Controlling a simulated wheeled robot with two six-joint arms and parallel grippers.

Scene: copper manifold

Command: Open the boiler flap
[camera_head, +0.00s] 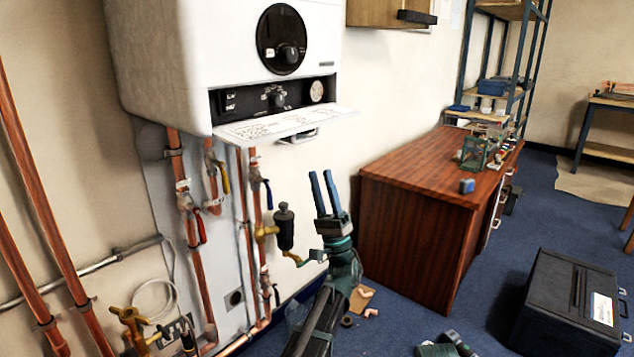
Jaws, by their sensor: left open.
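The white boiler (230,60) hangs on the wall at the upper left. Its flap (285,124) is folded down and sticks out below the dark control panel (275,97), with printed diagrams on its upper face. The panel's knob and switches are uncovered. My left gripper (321,173) points up, below and to the right of the flap, apart from it. Its two blue fingers are open with nothing between them. At the bottom edge a green and black part (446,347) may belong to my right arm; its fingers cannot be made out.
Copper pipes (200,270) with valves run down the wall under the boiler. A black fitting (284,226) sits left of my left gripper. A wooden desk (410,200) stands to the right, and a black case (570,305) on the blue floor. The space before the flap looks free.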

